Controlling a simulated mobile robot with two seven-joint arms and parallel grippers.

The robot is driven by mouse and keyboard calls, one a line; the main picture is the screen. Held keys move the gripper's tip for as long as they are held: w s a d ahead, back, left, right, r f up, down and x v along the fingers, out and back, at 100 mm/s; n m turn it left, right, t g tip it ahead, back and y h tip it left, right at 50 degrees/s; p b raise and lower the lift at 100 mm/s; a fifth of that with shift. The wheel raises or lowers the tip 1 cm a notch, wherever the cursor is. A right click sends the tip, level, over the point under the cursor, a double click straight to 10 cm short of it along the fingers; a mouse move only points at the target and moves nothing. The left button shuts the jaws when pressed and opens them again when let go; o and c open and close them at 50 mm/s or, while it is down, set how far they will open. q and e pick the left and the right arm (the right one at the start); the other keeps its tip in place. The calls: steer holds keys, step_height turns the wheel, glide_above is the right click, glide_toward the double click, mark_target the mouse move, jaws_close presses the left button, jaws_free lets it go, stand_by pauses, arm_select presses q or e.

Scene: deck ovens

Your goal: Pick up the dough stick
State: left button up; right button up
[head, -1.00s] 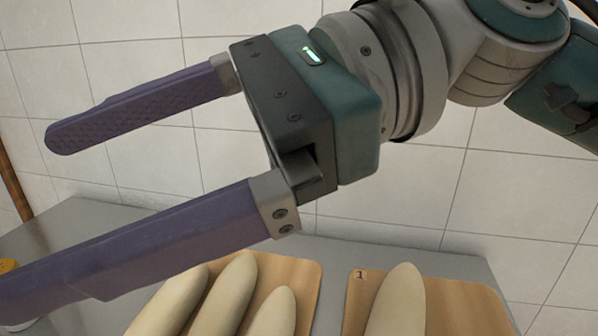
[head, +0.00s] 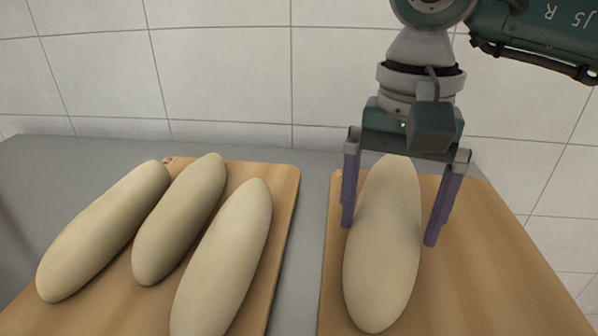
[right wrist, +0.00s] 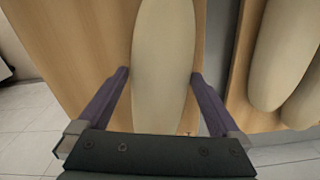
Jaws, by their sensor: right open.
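A long pale dough stick (head: 384,250) lies alone on the right wooden board (head: 480,290). My right gripper (head: 393,232) is open and points down over it, one purple finger on each side of the stick. In the right wrist view the same dough stick (right wrist: 163,70) runs between the two fingertips of my right gripper (right wrist: 160,74). The fingertips are close to its sides, and I cannot tell whether they touch it. My left gripper is not in view.
The left wooden board (head: 285,215) holds three more dough sticks, the nearest one (head: 225,260) close to the gap between boards. Both boards lie on a grey metal table (head: 312,185) with a tiled wall (head: 220,75) behind. The right part of the right board is bare.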

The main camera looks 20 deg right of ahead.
step_height(320, 180, down, 3)
steer(key=shift+f, duration=0.2)
steer(key=shift+c, duration=0.4)
steer(key=shift+r, duration=0.1)
steer(key=c, duration=1.2)
